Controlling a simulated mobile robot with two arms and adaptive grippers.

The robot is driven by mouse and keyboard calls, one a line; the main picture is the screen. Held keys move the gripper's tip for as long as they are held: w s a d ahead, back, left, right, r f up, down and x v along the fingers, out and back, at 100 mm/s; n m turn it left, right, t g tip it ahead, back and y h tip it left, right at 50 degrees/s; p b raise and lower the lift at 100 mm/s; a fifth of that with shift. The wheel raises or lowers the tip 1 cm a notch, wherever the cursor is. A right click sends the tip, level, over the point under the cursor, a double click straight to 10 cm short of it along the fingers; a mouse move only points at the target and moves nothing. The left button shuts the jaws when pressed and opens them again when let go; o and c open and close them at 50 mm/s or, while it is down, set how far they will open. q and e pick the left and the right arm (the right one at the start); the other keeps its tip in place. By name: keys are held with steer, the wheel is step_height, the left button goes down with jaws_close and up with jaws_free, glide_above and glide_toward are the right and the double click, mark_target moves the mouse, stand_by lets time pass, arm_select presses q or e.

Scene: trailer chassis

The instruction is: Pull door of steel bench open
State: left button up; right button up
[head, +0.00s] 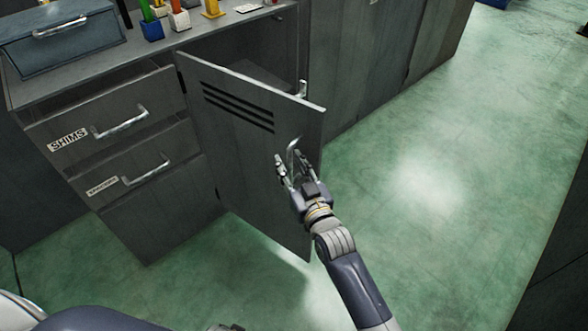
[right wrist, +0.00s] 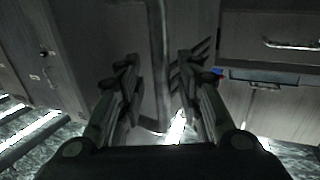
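The steel bench (head: 130,200) stands at the upper left. Its grey door (head: 230,140), with dark vent slots, is swung partly open, and a dark gap shows behind it. The door's metal handle (head: 293,150) is near its free edge. My right gripper (head: 290,164) is at this handle, with a finger on either side. In the right wrist view the handle bar (right wrist: 158,50) runs between the spread fingers, with visible gaps to both, so they look open around it.
A blue-grey toolbox (head: 65,38) and small coloured bins (head: 180,20) stand on the bench top. More cabinets (head: 375,60) continue to the right. The green floor (head: 430,190) right of the door is clear.

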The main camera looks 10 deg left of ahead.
steer(key=v, duration=1.2)
